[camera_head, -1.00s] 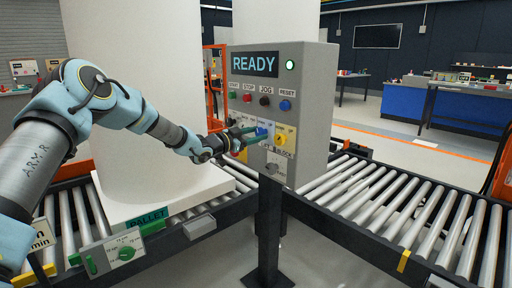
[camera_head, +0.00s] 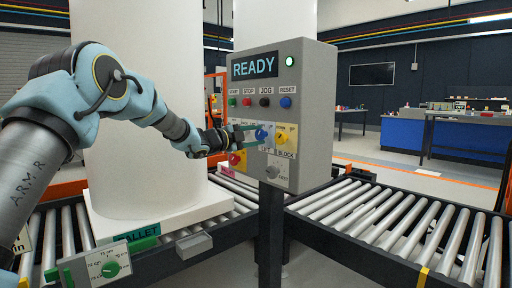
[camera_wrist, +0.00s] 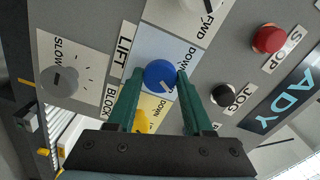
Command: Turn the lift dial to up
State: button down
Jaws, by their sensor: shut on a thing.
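The blue lift dial (camera_head: 261,134) is on the front of the grey control box (camera_head: 313,120), beside a yellow dial (camera_head: 280,137). In the wrist view the blue dial (camera_wrist: 160,74) sits between the two green fingers of my gripper (camera_wrist: 160,77), next to the "LIFT" label (camera_wrist: 123,45). My gripper also shows in the head view (camera_head: 250,131), reaching the panel from the left. It is shut on the blue dial. A pale mark on the dial points to the lower right in the wrist view. A "DOWN" label shows nearby; I cannot read an "up" label.
The box's screen (camera_head: 255,67) reads "READY" beside a lit green lamp (camera_head: 290,61). Several buttons lie below it. A grey speed knob (camera_head: 273,172) is lower on the panel. Roller conveyors (camera_head: 370,225) run on both sides. A large white tank (camera_head: 150,110) stands behind my arm.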

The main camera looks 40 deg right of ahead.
jog(key=shift+f+m+b, duration=0.1)
jog(key=shift+m+b, duration=0.65)
jog(key=shift+m, duration=0.05)
jog(key=shift+c, duration=1.5)
grip_release()
jog(key=shift+a, duration=0.1)
jog(key=a+b, duration=0.1)
jog(key=a, duration=0.9)
jog(key=shift+w+a, duration=0.35)
